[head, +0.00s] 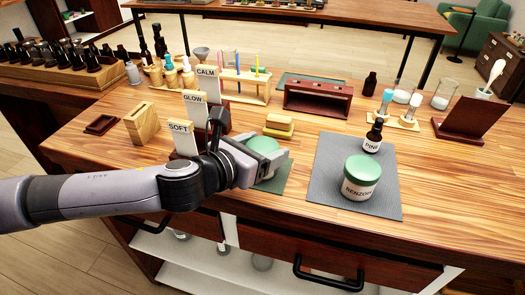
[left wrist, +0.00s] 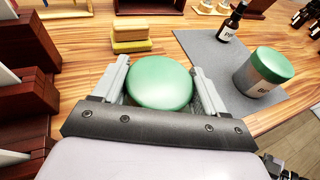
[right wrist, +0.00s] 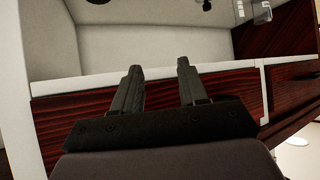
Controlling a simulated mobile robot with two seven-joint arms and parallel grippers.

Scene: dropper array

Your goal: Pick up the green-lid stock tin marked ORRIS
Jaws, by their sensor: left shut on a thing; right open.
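A green-lid tin (head: 265,147) stands on a small green mat (head: 271,184) left of the grey mat. My left gripper (head: 272,163) is shut on it, one finger on each side, and hides most of its body and any label. In the left wrist view the round green lid (left wrist: 160,82) sits between the two fingers. A second green-lid tin (head: 361,180), marked BENZOIN, stands upright on the grey mat and also shows in the left wrist view (left wrist: 264,72). My right gripper (right wrist: 163,80) is open and empty, facing the desk's dark drawer front and pale shelf.
A dark PINE bottle (head: 373,137) stands behind the BENZOIN tin on the grey mat (head: 330,165). Yellow blocks (head: 279,125) lie behind the held tin. SOFT, GLOW and CALM cards (head: 193,105) stand beside my left wrist. A dark wooden rack (head: 318,98) is farther back.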

